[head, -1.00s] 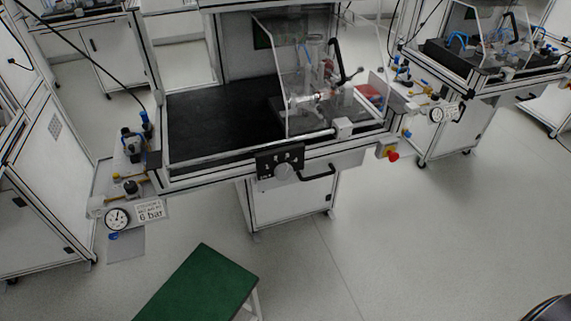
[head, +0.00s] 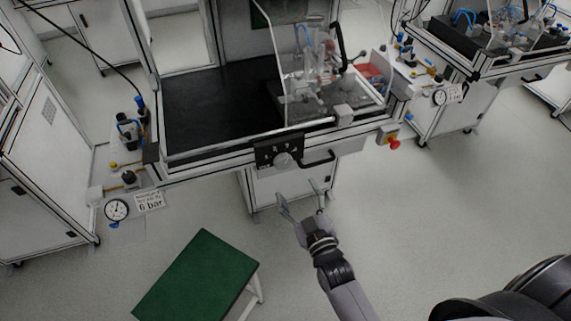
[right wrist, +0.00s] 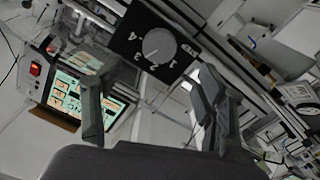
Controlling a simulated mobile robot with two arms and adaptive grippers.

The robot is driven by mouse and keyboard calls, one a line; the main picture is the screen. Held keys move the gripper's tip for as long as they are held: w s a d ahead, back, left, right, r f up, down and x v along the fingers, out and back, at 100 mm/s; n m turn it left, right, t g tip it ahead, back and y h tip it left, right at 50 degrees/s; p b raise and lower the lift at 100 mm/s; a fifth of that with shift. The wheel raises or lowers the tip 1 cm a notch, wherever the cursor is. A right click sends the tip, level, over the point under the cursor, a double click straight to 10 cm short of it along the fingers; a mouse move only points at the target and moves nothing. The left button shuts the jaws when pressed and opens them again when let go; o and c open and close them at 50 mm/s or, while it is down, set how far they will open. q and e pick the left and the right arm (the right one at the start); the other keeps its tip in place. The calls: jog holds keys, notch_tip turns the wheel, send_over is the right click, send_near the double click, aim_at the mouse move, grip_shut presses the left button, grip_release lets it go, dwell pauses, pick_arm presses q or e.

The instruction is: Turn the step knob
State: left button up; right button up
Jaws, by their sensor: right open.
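The step knob (head: 284,161) is a round light-grey dial on a black panel (head: 264,155) at the bench's front edge. In the right wrist view the knob (right wrist: 159,45) shows at the top centre, with white numbers around it on the black panel; I cannot tell its exact setting. My right gripper (head: 299,191) is open and empty, in front of and below the knob, apart from it. In the right wrist view its two fingers (right wrist: 148,85) stand wide apart below the knob. My left gripper is not in view.
A black handle (head: 318,160) sits right of the knob, and a red button (head: 393,142) farther right. A clear guard (head: 283,75) stands on the bench. A green-topped stool (head: 196,280) stands on the floor at the lower left. A lit screen (right wrist: 80,88) shows in the wrist view.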

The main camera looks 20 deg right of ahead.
aim_at(284, 166)
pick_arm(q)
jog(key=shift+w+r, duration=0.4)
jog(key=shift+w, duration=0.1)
pick_arm(e)
jog(key=w, duration=1)
jog(key=shift+a, duration=0.15)
jog(key=shift+s, duration=0.1)
jog(key=c, duration=1.1)
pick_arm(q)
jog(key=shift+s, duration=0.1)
pick_arm(e)
jog(key=shift+c, duration=0.2)
pick_arm(q)
jog(key=shift+p, duration=0.3)
pick_arm(e)
jog(key=m, duration=0.4)
jog(key=shift+m+p, duration=0.3)
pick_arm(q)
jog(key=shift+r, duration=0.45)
pick_arm(e)
jog(key=shift+a+m, duration=0.15)
jog(key=shift+m, duration=2.05)
jog(key=o, duration=1.1)
